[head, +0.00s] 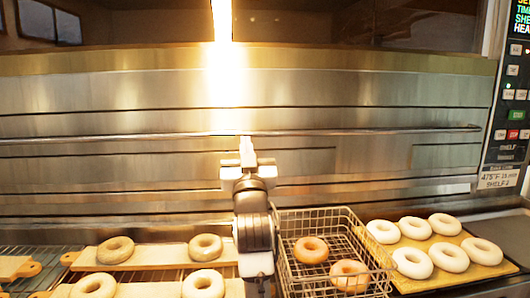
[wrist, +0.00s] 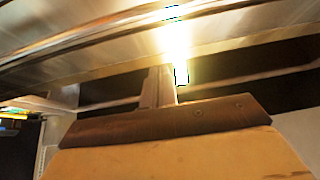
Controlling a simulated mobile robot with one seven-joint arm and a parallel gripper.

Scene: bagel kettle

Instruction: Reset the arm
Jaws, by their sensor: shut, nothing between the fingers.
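My arm stands upright in the middle of the head view, in front of the metal oven front. My gripper (head: 247,150) is at its top end, with thin fingers pointing up. In the wrist view the fingers of my gripper (wrist: 160,86) are together and hold nothing. The gripper is well above the bagels and boards and appears to touch nothing.
A wire basket (head: 352,222) with two browned bagels (head: 311,250) stands just right of my arm. Further right is a tray (head: 402,283) of several pale bagels (head: 413,228). Wooden boards (head: 158,254) with bagels lie left. A rail (head: 380,130) crosses the oven front.

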